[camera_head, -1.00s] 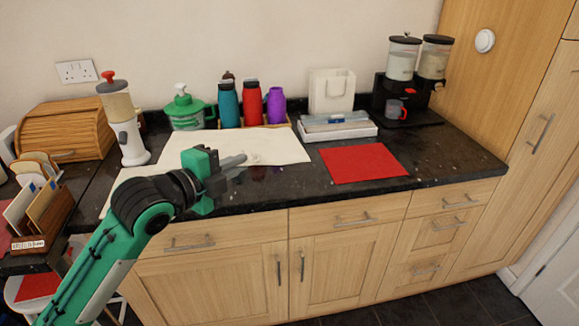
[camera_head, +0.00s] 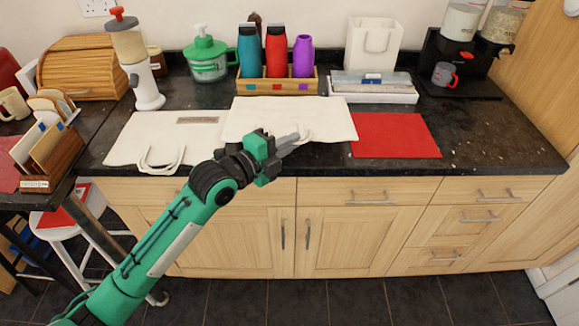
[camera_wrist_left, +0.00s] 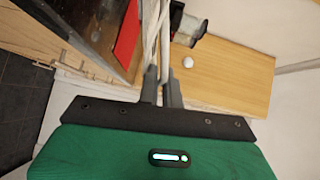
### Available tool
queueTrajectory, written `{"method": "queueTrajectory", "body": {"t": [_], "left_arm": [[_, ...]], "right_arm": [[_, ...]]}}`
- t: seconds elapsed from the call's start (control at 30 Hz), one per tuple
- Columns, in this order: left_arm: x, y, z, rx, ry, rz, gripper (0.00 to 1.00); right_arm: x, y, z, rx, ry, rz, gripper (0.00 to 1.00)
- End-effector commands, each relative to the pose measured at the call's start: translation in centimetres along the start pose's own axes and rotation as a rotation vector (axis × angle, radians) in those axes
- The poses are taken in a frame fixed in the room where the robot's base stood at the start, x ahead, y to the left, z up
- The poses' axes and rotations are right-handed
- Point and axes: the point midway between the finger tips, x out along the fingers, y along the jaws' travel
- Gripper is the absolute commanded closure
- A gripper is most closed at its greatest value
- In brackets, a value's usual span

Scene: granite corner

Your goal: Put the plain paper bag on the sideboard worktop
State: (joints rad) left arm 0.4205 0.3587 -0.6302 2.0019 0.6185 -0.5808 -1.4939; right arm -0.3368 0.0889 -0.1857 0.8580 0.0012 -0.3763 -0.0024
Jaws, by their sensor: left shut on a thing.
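A plain cream paper bag (camera_head: 275,112) lies flat on or close above the dark worktop (camera_head: 490,135), left of the red mat; I cannot tell if it touches the surface. My left gripper (camera_head: 285,147) is at the bag's front edge, shut on its thin handle (camera_head: 305,131). In the left wrist view, pale handle strands (camera_wrist_left: 152,40) run up from between the closed fingers (camera_wrist_left: 161,88). A second cream bag with a printed label (camera_head: 150,140) lies flat to the left, partly overlapped by the plain one. My right gripper is not seen.
A red mat (camera_head: 395,135) lies on the right. Behind stand bottles in a wooden tray (camera_head: 275,87), an upright white bag (camera_head: 373,45), a box stack (camera_head: 373,95) and a dispenser (camera_head: 463,60). A kitchen pump jar (camera_head: 207,62) stands behind the labelled bag. Bare worktop shows at the right.

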Motion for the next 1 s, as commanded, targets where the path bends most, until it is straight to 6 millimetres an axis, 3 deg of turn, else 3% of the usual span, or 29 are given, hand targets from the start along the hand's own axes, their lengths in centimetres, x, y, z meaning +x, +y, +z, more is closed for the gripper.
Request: {"method": "queueTrajectory", "body": {"t": [0.1, 0.37, 0.53, 0.87, 0.9, 1.0], "left_arm": [[0.2, 2.6, 0.2, -0.002, -0.001, 0.002, 1.00], [0.4, 5.1, 0.4, -0.001, 0.000, 0.001, 1.00], [0.6, 7.8, 0.7, -0.002, 0.000, 0.002, 1.00], [0.6, 8.7, 0.8, 0.001, 0.000, 0.000, 1.00], [0.6, 8.8, 0.8, 0.001, 0.000, 0.000, 0.86], [0.6, 8.7, 0.8, 0.001, 0.000, 0.000, 0.72]], "right_arm": [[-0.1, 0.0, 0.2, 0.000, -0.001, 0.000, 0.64], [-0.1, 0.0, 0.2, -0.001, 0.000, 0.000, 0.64], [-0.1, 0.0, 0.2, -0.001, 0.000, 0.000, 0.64], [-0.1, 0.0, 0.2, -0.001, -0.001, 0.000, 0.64], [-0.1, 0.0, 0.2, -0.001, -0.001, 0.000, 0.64], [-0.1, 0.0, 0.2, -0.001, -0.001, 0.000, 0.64]]}}
